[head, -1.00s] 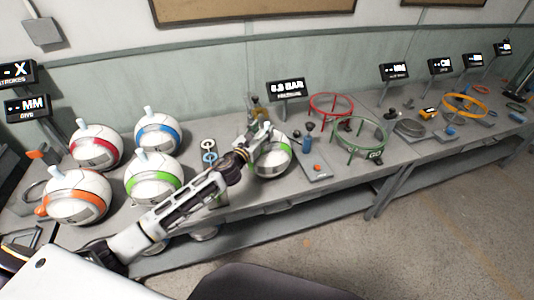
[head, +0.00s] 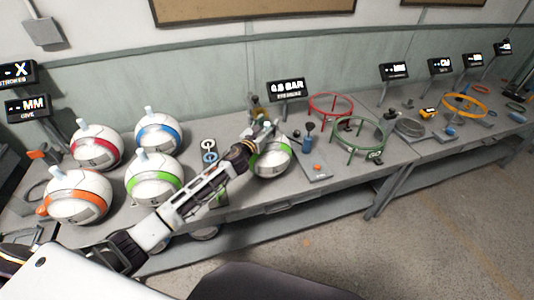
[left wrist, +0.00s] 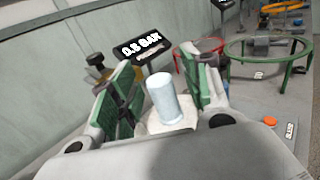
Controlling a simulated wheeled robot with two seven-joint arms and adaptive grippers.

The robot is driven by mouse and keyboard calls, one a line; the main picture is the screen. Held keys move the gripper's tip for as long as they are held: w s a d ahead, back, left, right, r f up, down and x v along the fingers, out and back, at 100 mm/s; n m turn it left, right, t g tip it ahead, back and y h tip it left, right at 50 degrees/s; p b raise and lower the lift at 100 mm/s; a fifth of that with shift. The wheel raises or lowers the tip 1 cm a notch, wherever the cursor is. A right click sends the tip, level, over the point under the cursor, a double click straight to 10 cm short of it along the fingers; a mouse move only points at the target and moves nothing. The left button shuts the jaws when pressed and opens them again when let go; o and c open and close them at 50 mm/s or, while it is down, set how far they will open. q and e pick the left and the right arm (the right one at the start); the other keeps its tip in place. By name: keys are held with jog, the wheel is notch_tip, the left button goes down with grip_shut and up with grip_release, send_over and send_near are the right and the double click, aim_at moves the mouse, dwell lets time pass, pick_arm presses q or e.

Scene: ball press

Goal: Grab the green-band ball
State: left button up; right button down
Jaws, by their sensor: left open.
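A white ball with a green band (head: 272,160) sits near the bench's front edge, left of the ring stands. My left gripper (head: 264,130) is over its top and hides part of it. In the left wrist view the open fingers with green pads (left wrist: 160,90) stand on either side of a pale blue stem (left wrist: 163,98) on the ball's top. A gap shows between stem and pads. Another white ball with a bright green band (head: 154,180) sits further left, with a pale stem. My right gripper is not in view.
Balls with red (head: 96,147), blue (head: 158,134) and orange (head: 77,197) bands stand at the left. A pressure display (head: 287,90) is behind my gripper. A red ring stand (head: 331,104) and a green ring stand (head: 359,133) are to its right.

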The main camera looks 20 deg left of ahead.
pick_arm(q)
grip_shut()
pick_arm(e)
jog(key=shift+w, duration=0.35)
pick_arm(q)
jog(key=shift+r, duration=0.2)
dwell(0.3)
